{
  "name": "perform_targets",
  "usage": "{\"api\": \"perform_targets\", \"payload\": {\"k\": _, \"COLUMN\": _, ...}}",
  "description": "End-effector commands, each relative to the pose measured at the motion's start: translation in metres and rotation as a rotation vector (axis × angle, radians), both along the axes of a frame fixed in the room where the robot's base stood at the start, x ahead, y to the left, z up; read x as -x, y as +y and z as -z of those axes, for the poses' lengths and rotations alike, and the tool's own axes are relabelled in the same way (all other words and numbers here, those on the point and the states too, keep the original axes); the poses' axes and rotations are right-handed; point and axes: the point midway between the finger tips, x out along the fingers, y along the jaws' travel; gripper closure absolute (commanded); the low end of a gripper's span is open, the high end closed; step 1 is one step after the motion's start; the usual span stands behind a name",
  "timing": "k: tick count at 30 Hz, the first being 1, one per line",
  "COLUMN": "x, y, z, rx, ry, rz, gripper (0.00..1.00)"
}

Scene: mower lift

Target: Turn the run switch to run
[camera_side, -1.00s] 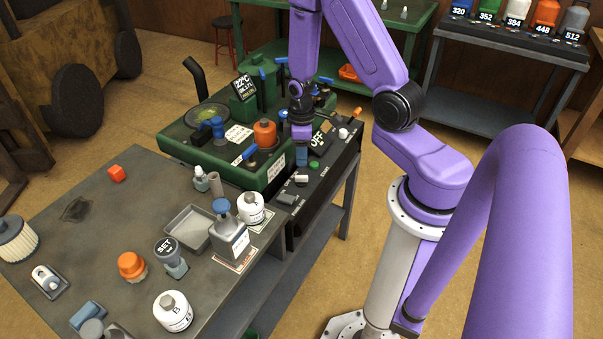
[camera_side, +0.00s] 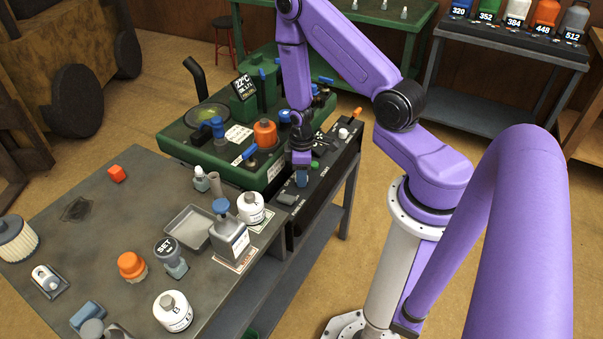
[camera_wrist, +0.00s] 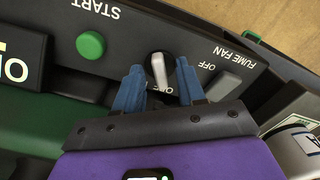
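A pale knob lever (camera_wrist: 159,71) on a dark round base stands on the dark control panel (camera_wrist: 120,32). It lies between the blue fingertips of my gripper (camera_wrist: 159,69), with a gap visible on each side. The gripper is open and low over the panel; whether a finger touches the lever cannot be told. In the side view my gripper (camera_side: 302,180) hides the knob. The lettering below the knob is partly covered by a finger, so its full label is not readable. An OFF label lies just right of it in the wrist view.
A green START button (camera_wrist: 90,44) sits left of the knob. A grey fume fan switch (camera_wrist: 222,86) is close on the right. A display with large letters (camera_wrist: 18,62) is at the left edge. A white bottle (camera_side: 250,208) stands on the grey table (camera_side: 110,215) near the panel.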

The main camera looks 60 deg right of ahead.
Motion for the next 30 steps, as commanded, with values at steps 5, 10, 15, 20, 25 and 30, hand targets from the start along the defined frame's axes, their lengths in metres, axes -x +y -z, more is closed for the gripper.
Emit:
{"api": "perform_targets", "payload": {"k": 5, "x": -0.0001, "y": 0.0, "z": -0.0001, "rx": 0.0, "ry": 0.0, "rz": 0.0, "gripper": 0.7}}
{"api": "perform_targets", "payload": {"k": 10, "x": 0.0, "y": 0.0, "z": -0.0002, "rx": 0.0, "ry": 0.0, "rz": 0.0, "gripper": 1.0}}
{"api": "perform_targets", "payload": {"k": 15, "x": 0.0, "y": 0.0, "z": -0.0003, "rx": 0.0, "ry": 0.0, "rz": 0.005, "gripper": 1.0}}
{"api": "perform_targets", "payload": {"k": 20, "x": -0.0001, "y": 0.0002, "z": -0.0003, "rx": 0.0, "ry": 0.0, "rz": 0.038, "gripper": 1.0}}
{"api": "perform_targets", "payload": {"k": 25, "x": -0.0002, "y": 0.0002, "z": -0.0004, "rx": 0.0, "ry": 0.0, "rz": 0.126, "gripper": 1.0}}
{"api": "perform_targets", "payload": {"k": 30, "x": -0.0003, "y": 0.0001, "z": -0.0004, "rx": 0.0, "ry": 0.0, "rz": 0.262, "gripper": 1.0}}
